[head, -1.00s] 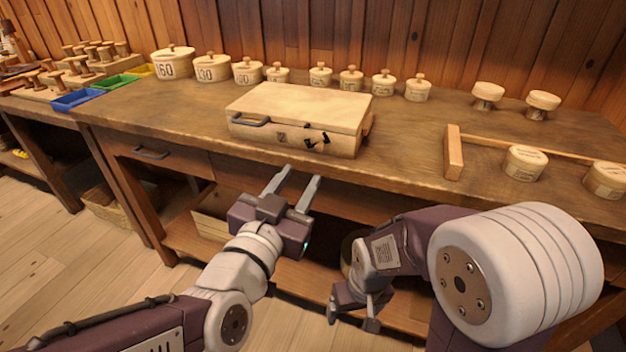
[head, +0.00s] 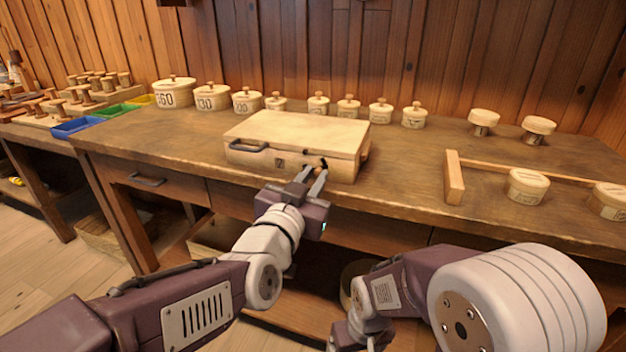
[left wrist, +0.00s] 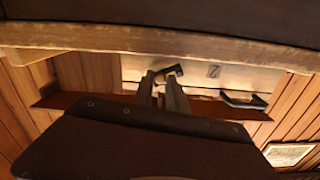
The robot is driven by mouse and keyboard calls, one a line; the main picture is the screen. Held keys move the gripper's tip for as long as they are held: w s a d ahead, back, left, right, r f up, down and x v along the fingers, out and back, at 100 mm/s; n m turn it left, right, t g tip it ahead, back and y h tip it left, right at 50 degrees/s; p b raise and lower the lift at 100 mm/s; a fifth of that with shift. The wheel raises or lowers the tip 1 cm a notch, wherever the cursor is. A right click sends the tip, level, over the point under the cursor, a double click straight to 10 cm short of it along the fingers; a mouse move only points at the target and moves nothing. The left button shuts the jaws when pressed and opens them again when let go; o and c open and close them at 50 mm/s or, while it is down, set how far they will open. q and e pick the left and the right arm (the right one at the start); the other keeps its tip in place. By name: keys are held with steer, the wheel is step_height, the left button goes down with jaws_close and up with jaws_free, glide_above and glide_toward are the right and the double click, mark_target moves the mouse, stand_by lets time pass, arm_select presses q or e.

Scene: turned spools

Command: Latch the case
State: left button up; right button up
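The case (head: 290,135) is a pale wooden box on the workbench, lid down, with a dark handle (head: 247,147) at its front left. A dark latch (head: 323,164) sits on the right part of its front, partly hidden by my fingers; the latch also shows in the left wrist view (left wrist: 172,71). My left gripper (head: 313,172) is at the case front, its two fingers apart with a gap between them, tips at the latch. I cannot tell whether they touch it. My right gripper (head: 352,335) hangs low at the bottom edge, its fingers largely out of sight.
Several lidded round pots (head: 212,97) line the back of the workbench (head: 410,160). A wooden rail frame (head: 454,178) and pots (head: 527,186) stand at the right. Coloured trays (head: 78,127) are at the far left. The bench between case and rail is clear.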

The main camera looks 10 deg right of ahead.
mark_target(312, 153)
arm_select(q)
jaws_close()
steer(key=n, duration=0.2)
steer(key=n+b, duration=0.1)
steer(key=n, duration=0.1)
steer(key=r+n+b, duration=0.1)
steer(key=shift+w+a+r+n, duration=0.15)
steer(key=shift+a+n, duration=0.1)
steer(key=shift+n, duration=0.15)
steer(key=n+b, duration=0.1)
steer(key=n, duration=0.1)
steer(key=n+b, duration=0.1)
steer(key=n, duration=0.1)
steer(key=a+r+n+b, duration=0.1)
steer(key=n, duration=0.1)
steer(key=shift+w+a+r+n, duration=0.1)
steer(key=shift+w+n, duration=0.2)
steer(key=shift+w, duration=0.1)
steer(key=shift+b, duration=0.3)
steer(key=o, duration=0.6)
jaws_free()
